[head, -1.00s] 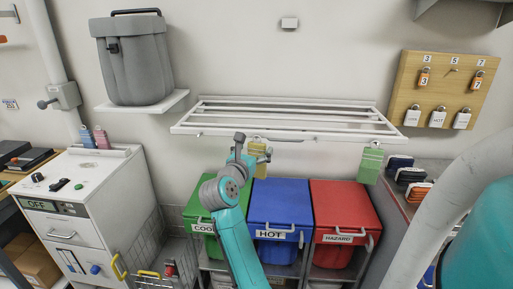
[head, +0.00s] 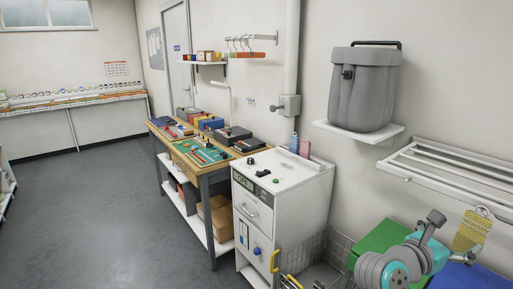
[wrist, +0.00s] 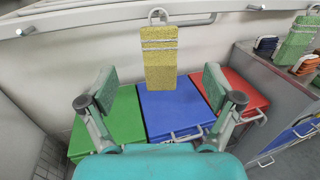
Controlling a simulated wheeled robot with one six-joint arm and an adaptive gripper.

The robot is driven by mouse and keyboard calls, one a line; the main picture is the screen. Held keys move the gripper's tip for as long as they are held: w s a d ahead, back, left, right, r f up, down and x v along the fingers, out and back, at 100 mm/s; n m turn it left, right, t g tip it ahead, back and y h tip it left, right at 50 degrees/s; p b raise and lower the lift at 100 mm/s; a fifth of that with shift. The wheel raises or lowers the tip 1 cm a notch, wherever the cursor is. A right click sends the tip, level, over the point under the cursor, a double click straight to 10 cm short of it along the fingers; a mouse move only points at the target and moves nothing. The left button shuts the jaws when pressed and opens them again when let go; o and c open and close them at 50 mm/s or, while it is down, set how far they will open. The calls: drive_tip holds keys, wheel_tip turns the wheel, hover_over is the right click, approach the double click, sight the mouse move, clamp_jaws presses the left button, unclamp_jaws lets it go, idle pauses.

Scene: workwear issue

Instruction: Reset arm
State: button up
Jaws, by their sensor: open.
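My gripper (wrist: 160,95) is open and empty in the wrist view, its two fingers spread wide. Ahead of it a yellow tag-like piece (wrist: 160,58) hangs by a loop from the white rack (wrist: 90,14), with no finger touching it. The yellow piece also shows at the right of the head view (head: 472,234), next to my arm. In the head view my arm is at the lower right, in front of the green bin, and the fingers cannot be made out clearly.
Green (wrist: 110,118), blue (wrist: 172,110) and red (wrist: 232,88) bins stand below the rack. A white cabinet (head: 290,190) and a workbench (head: 205,165) with boxes stand left of them. A grey container (head: 362,90) sits on a wall shelf. The floor (head: 95,215) at left is clear.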

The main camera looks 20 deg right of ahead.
drive_tip(key=s+a+f+m+t+y, duration=0.35)
drive_tip(key=s+a+m+t, duration=0.35)
drive_tip(key=m, duration=0.5)
drive_tip(key=s+a+f+m+t+y, duration=0.25)
drive_tip(key=a+f+m+t, duration=0.25)
drive_tip(key=a+m, duration=0.6)
drive_tip(key=s+a+f+m+t+y, duration=0.2)
drive_tip(key=s+a+f+m+t, duration=0.4)
drive_tip(key=m, duration=0.6)
drive_tip(key=s+a+f+n+g+y, duration=0.5)
drive_tip(key=s+a+f+n+y, duration=0.5)
drive_tip(key=s+n, duration=0.4)
drive_tip(key=shift+a+f+n, duration=0.25)
drive_tip(key=shift+a+n, duration=0.05)
drive_tip(key=shift+n, duration=0.4)
